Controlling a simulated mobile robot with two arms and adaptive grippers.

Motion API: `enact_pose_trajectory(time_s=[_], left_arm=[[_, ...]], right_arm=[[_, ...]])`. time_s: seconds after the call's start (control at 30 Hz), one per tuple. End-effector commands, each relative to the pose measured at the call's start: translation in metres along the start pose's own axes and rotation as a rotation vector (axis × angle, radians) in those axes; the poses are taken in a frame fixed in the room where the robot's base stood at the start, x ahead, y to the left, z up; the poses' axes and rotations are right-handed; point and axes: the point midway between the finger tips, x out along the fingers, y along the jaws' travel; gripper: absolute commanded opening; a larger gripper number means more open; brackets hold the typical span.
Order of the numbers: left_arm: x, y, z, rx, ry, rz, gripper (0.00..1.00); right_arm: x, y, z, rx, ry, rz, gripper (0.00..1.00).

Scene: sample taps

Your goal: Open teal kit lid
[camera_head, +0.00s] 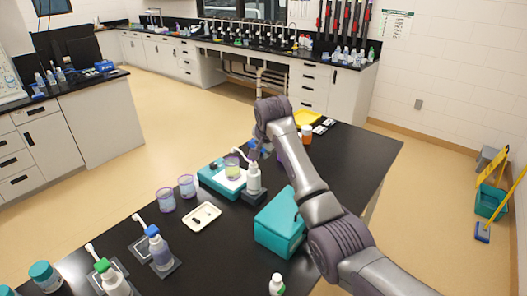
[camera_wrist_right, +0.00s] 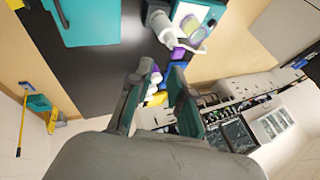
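The teal kit (camera_head: 280,225) is a box on the black bench, right of middle in the head view. Its lid (camera_head: 277,208) looks closed, and my right forearm passes beside its right side. Part of a teal box, likely the kit, shows at the top left of the right wrist view (camera_wrist_right: 85,22). My right gripper (camera_wrist_right: 157,78) is open with nothing between its fingers. In the head view it (camera_head: 260,150) hangs beyond the kit, close to a white wash bottle (camera_head: 253,180), partly hidden by my wrist. My left gripper is not in view.
A teal device with a white top (camera_head: 222,178) stands left of the wash bottle. Two beakers (camera_head: 187,186), a white tray (camera_head: 201,216) and wash bottles (camera_head: 160,250) lie to the left. A small white bottle (camera_head: 277,286) stands before the kit. A yellow tray (camera_head: 306,118) lies at the far end.

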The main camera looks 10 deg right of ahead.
Motion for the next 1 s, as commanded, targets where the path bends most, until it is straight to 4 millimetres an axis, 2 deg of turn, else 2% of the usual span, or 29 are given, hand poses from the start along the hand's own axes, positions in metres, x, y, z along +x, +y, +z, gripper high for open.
enact_pose_trajectory(time_s=[0.03,0.2,0.4,0.6,1.0], left_arm=[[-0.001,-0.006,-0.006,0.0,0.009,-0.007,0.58],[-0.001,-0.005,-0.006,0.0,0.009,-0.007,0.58],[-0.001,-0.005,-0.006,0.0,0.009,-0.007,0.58],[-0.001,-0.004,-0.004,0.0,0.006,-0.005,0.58],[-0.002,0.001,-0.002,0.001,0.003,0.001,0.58]], right_arm=[[-0.009,-0.001,0.0,0.0,0.001,-0.004,0.2],[-0.036,-0.001,0.0,0.0,0.001,-0.004,0.2],[-0.06,-0.001,0.0,0.0,-0.001,-0.003,0.2],[-0.067,0.0,0.0,0.0,-0.001,-0.001,0.2],[-0.068,-0.001,0.0,0.0,-0.001,-0.001,0.2]])
